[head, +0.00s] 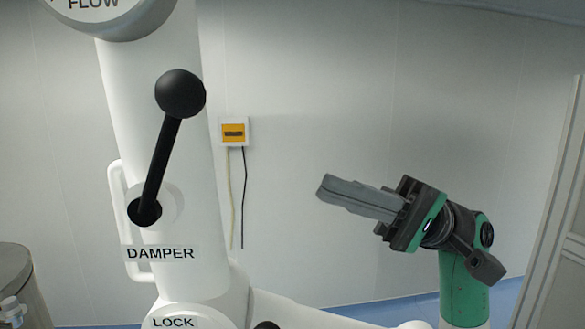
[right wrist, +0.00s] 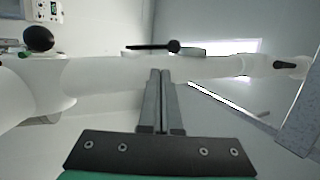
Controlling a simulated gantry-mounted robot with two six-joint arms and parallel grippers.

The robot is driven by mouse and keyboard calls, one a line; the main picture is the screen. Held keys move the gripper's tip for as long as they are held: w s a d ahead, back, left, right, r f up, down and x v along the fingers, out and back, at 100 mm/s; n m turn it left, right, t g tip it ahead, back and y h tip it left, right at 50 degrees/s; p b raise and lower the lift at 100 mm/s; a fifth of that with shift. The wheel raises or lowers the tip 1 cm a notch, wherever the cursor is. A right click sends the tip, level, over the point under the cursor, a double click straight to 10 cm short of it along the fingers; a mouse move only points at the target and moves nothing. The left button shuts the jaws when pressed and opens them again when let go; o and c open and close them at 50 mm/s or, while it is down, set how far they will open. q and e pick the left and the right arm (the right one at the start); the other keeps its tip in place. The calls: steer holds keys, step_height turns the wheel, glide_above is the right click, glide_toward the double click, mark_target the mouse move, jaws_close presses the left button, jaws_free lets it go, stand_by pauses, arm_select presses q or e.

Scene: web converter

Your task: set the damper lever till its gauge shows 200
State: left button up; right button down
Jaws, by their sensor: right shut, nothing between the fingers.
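The damper lever (head: 163,152) is a black rod with a ball knob (head: 180,93), on a white column above a DAMPER label (head: 160,253). It points up and leans slightly right. A round face marked FLOW (head: 95,5) is cut off by the top edge; no gauge reading shows. My right gripper (head: 323,189) is shut and empty, to the right of the lever and well apart from it. Its closed fingers also show in the right wrist view (right wrist: 160,72). A black lever (right wrist: 150,47) lies beyond them there; I cannot tell if it is the damper's. My left gripper is out of view.
A LOCK label (head: 174,322) is below, with a dark knob (head: 266,325) at the bottom edge. A white handle (head: 117,190) runs along the column's left side. A yellow-and-white wall box (head: 233,131) hangs behind. The space between lever and right gripper is clear.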

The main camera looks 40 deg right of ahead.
steer(key=p, duration=0.5)
glide_toward(160, 153)
steer(key=w+a+r, duration=0.2)
steer(key=a+r, duration=0.2)
steer(key=shift+w+a+f, duration=0.1)
steer(key=shift+a+f, duration=0.05)
steer(key=shift+a, duration=0.2)
steer(key=shift+a+b, duration=0.1)
steer(key=shift+b, duration=0.2)
steer(key=shift+w+a+r, duration=0.2)
steer(key=shift+a+r, duration=0.05)
steer(key=shift+a, duration=0.05)
